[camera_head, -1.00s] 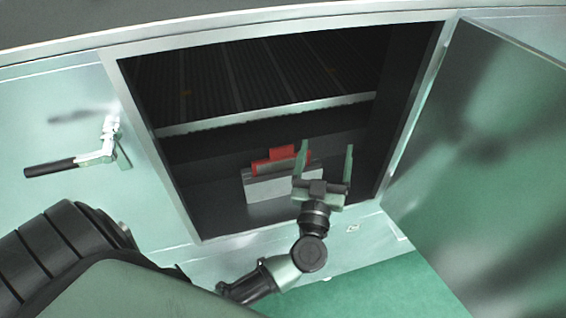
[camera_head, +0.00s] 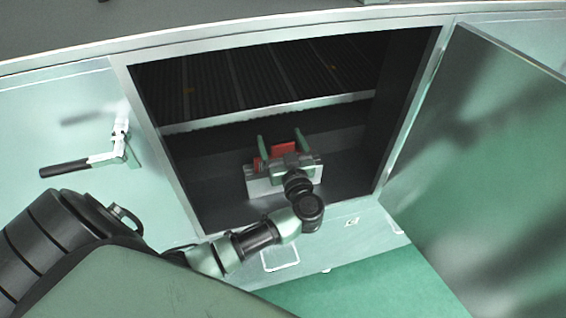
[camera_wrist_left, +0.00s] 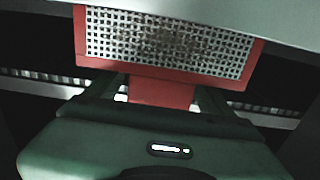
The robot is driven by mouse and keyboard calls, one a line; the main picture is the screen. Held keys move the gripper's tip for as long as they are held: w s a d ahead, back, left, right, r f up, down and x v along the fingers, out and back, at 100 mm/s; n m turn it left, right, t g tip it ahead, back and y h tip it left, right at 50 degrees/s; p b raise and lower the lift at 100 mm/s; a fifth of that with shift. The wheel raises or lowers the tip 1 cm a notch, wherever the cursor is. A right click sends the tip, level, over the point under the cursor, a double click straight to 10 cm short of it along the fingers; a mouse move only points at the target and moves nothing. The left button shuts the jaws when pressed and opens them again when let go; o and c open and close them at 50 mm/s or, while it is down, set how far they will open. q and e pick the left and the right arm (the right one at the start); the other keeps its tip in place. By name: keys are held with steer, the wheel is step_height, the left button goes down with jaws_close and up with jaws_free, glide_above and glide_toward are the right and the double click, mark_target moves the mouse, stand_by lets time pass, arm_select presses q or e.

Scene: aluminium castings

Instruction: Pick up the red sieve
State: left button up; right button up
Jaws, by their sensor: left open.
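The red sieve (camera_head: 284,149) is inside the open cabinet, mostly hidden behind my left gripper in the head view. In the left wrist view its red frame around a perforated metal sheet (camera_wrist_left: 165,42) fills the top middle. Its short red handle (camera_wrist_left: 160,92) points down towards my gripper. My left gripper (camera_head: 279,138) is open, with one finger on each side of the sieve in the head view. In the wrist view the handle lies between the fingers. I cannot tell whether they touch it. My right gripper is not in view.
A light grey box (camera_head: 262,186) stands by the sieve on the cabinet floor. A dark ribbed shelf with a pale front edge (camera_head: 270,112) lies above. The cabinet door (camera_head: 490,170) stands open at the right. A lever handle (camera_head: 95,160) sticks out at the left.

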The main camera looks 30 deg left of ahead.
arm_select(q)
steer(key=shift+w+a, duration=0.15)
steer(key=shift+a, duration=0.05)
jaws_close()
stand_by(0.3)
